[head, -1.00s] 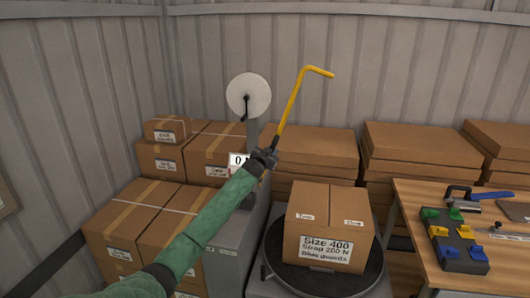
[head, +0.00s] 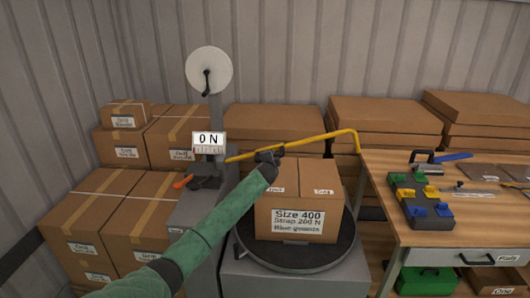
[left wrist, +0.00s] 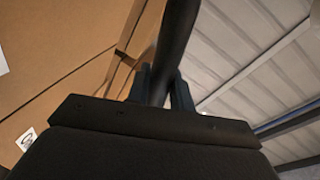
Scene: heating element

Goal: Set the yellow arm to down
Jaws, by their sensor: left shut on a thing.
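The yellow arm (head: 312,139) is a long rod on the strapping machine (head: 215,110). It slants slightly upward to the right, close to level, and its bent tip points down at the right. My left gripper (head: 269,156) is shut on the rod, above the back of the labelled box. In the left wrist view the gripper (left wrist: 162,85) has its two fingers on either side of a dark-looking rod. The rod's pivot is by the machine's column, below the display reading 0 N. My right gripper is not in view.
The labelled box (head: 297,212) sits on a round dark turntable (head: 300,258) below the yellow arm. Stacked cartons (head: 275,120) stand behind. A wooden table (head: 500,231) with tools and coloured clamps is at the right. A white reel (head: 209,69) tops the machine.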

